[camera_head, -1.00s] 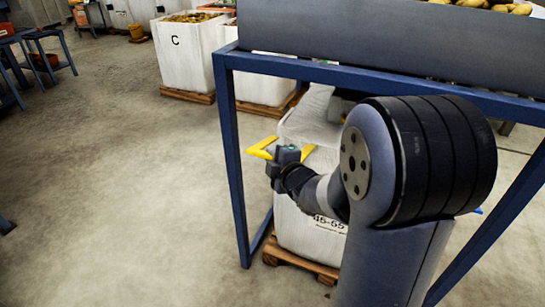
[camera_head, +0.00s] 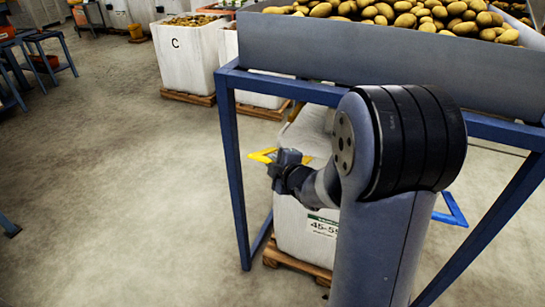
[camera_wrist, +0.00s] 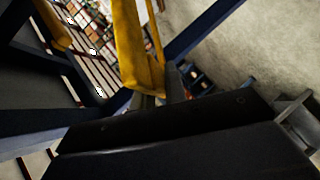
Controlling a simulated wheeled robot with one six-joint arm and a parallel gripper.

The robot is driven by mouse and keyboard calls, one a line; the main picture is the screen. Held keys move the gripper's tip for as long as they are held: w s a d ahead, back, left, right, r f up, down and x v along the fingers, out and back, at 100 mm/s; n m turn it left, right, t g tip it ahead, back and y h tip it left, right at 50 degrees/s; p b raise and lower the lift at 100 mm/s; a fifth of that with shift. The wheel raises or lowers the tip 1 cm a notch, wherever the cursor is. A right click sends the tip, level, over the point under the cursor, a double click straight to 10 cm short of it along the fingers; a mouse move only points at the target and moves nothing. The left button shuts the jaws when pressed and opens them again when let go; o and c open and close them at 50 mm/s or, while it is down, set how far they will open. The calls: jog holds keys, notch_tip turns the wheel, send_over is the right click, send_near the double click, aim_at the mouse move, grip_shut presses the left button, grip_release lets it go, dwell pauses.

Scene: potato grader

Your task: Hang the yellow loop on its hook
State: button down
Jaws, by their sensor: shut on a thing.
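The yellow loop (camera_head: 261,155) is held at the end of my arm, in front of the white bag under the grader frame. My gripper (camera_head: 279,161) is shut on it. A part of the loop sticks out to the left of the gripper and a small part shows to the right. In the wrist view the yellow loop (camera_wrist: 128,45) rises from between the jaws, close to the camera. The loop's hook cannot be made out in either view.
A blue frame (camera_head: 237,185) carries a grey hopper (camera_head: 380,48) full of potatoes above my arm. A white bag (camera_head: 290,225) marked 45-55 stands on a pallet beneath. A blue angular piece (camera_head: 452,210) shows right of my arm. Open floor lies left.

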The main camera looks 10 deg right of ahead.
jog(key=w+d+r+m+g+y+p, duration=0.1)
jog(key=w+r+p, duration=0.4)
jog(key=p, duration=1.3)
jog(key=shift+d+r+m+g+p, duration=0.4)
jog(key=shift+d+r+m+g, duration=0.2)
jog(key=shift+d+r+g, duration=0.5)
jog(key=shift+d+f, duration=0.2)
jog(key=shift+d, duration=0.05)
jog(key=c, duration=1.6)
grip_release()
jog(key=shift+o, duration=0.8)
jog(key=shift+f, duration=0.1)
jog(key=v, duration=1.1)
